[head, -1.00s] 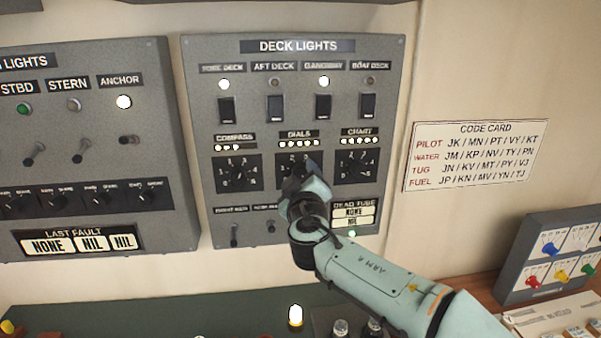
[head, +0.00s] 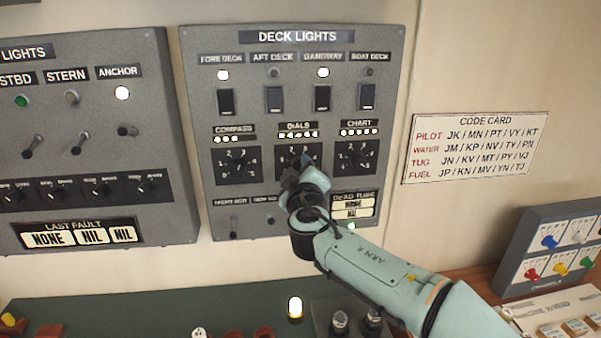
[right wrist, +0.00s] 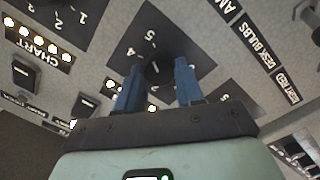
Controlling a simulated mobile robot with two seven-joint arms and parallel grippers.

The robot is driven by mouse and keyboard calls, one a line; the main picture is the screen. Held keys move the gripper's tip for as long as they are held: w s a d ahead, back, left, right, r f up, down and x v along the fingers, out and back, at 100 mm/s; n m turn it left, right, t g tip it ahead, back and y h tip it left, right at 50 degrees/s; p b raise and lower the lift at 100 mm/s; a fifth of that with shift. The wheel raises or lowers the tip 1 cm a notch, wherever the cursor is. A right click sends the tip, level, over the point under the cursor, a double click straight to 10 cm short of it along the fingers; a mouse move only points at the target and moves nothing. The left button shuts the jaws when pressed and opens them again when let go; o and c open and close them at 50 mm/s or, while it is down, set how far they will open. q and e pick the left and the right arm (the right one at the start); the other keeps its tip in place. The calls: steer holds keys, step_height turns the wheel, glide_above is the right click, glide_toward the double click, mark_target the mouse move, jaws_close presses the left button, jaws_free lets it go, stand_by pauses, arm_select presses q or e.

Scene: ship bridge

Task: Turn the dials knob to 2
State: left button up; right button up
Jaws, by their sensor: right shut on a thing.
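The DIALS knob (right wrist: 157,68) is a small black rotary knob on a dark numbered plate (head: 284,152), in the lower middle of the DECK LIGHTS panel. My right gripper (head: 297,174) reaches it from below right and hides much of the plate in the head view. In the right wrist view the blue fingers (right wrist: 158,82) stand on either side of the knob, shut on it. A row of lit lamps (head: 298,135) sits under the DIALS label. My left gripper is not in view.
The COMPASS knob (head: 237,163) is to the left and the CHART knob (head: 354,158) to the right, both close by. Rocker switches (head: 322,98) sit above, small toggles (head: 234,226) below left. A code card (head: 477,146) hangs on the wall at right.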

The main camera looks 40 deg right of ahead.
steer(key=n+b, duration=0.3)
steer(key=n, duration=0.2)
steer(key=shift+t, duration=0.3)
steer(key=n+b, duration=0.1)
steer(key=n, duration=0.3)
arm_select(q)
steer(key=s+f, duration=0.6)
arm_select(e)
steer(key=n, duration=0.4)
steer(key=shift+t, duration=0.3)
steer(key=n, duration=0.3)
steer(key=shift+d+n+y, duration=0.1)
steer(key=shift+n+y, duration=0.2)
steer(key=shift+n, duration=0.1)
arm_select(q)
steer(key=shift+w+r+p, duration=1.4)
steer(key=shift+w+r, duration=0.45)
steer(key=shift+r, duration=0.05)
arm_select(e)
steer(key=shift+n+y, duration=0.6)
steer(key=shift+n, duration=6.1)
